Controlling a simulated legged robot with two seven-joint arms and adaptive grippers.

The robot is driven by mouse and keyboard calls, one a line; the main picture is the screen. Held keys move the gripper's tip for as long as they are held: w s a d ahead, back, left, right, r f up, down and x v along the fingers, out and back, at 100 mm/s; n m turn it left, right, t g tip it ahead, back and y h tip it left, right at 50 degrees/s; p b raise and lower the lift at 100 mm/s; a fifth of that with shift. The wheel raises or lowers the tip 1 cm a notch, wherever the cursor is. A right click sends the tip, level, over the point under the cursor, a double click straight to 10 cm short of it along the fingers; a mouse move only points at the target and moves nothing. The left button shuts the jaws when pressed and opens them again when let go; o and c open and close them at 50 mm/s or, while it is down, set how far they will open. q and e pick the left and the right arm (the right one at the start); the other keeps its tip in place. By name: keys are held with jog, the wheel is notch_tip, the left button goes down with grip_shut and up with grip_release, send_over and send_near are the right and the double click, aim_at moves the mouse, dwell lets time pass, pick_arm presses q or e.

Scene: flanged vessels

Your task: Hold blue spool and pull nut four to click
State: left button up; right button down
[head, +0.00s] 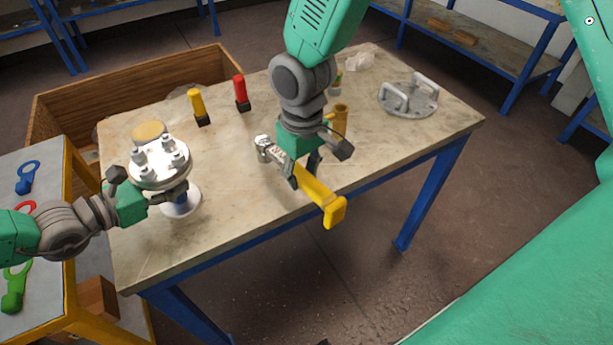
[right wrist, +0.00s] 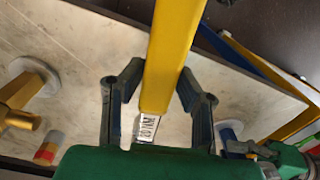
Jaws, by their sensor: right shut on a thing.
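The blue spool (head: 181,197) stands upright near the table's left front, with a silver top flange (head: 160,165) carrying several bolts and nuts and a white lower flange. My left gripper (head: 172,194) is at its blue neck under the top flange; how firmly its fingers close there is hidden. My right gripper (head: 305,172) is shut on a yellow-handled wrench (head: 322,197) and holds it above the table's front edge. The wrench's silver head (head: 268,148) points left toward the spool, apart from it. The handle also shows between the fingers in the right wrist view (right wrist: 170,60).
Yellow (head: 196,105) and red (head: 241,92) upright pieces stand at the back of the table. A grey plate with handles (head: 408,97) lies at the right. A brass piece (head: 341,118) stands behind my right gripper. Tools lie on the yellow-framed side table (head: 70,220). The front middle is clear.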

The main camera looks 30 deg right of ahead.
pick_arm(q)
jog(key=shift+r, duration=0.15)
jog(key=shift+w, duration=0.1)
pick_arm(e)
jog(key=w+a+r+n, duration=0.4)
jog(key=w+a+n, duration=0.2)
jog(key=w, duration=0.2)
jog(key=w+a+r+n, duration=0.5)
jog(key=w, duration=0.4)
notch_tip(320, 180, up, 8)
jog(key=s+a+n, duration=0.2)
jog(key=n, duration=0.3)
jog(key=shift+w+a+f, duration=0.1)
jog(key=shift+w+f, duration=0.1)
jog(key=shift+f, duration=1.75)
jog(key=shift+f, duration=0.25)
jog(key=shift+f, duration=1)
jog(key=shift+s, duration=0.15)
